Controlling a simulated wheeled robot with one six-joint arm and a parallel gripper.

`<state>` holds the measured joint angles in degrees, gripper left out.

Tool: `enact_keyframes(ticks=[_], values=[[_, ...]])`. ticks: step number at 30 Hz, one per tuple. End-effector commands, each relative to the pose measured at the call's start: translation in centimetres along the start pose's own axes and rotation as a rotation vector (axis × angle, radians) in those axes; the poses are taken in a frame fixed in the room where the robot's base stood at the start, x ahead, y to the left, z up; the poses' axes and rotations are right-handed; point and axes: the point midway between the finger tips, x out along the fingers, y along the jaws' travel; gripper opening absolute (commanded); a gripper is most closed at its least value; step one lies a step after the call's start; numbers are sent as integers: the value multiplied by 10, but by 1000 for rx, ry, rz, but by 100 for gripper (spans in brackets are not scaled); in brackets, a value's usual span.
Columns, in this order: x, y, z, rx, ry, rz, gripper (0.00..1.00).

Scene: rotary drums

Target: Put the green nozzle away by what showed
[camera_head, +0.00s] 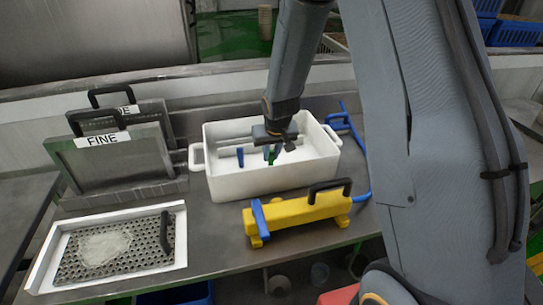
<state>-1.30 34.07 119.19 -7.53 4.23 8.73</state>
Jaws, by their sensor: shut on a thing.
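My gripper (279,143) reaches down into the white tub (225,182). It is shut on the green nozzle (272,158), which shows small and partly hidden below the jaws. A blue nozzle (240,156) stands left of the gripper in the tub, and another blue piece (266,152) shows close beside the green one. Two grey lidded boxes stand at the left. The front box (115,163) bears a label FINE (103,139); the rear box's label (128,109) is partly hidden by a black handle.
A perforated plate (75,262) with a pale patch lies in a white tray (45,283) at front left. A yellow block with a black handle (290,216) stands right of centre, beside a blue tube frame (361,165). Bare grey bench (215,235) lies between them.

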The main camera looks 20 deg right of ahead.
Motion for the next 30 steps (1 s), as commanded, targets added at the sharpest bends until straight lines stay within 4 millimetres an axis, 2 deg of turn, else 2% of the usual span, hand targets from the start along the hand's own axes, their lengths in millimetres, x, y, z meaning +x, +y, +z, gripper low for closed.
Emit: enact_keyframes(ticks=[3, 14, 15, 18, 30], values=[[12, 0, 5, 0, -1, -1, 0], [15, -1, 6, 0, 0, -1, 0], [15, -1, 6, 0, 0, -1, 21], [14, -1, 6, 0, 0, -1, 36], [11, 0, 5, 0, 0, -1, 36]])
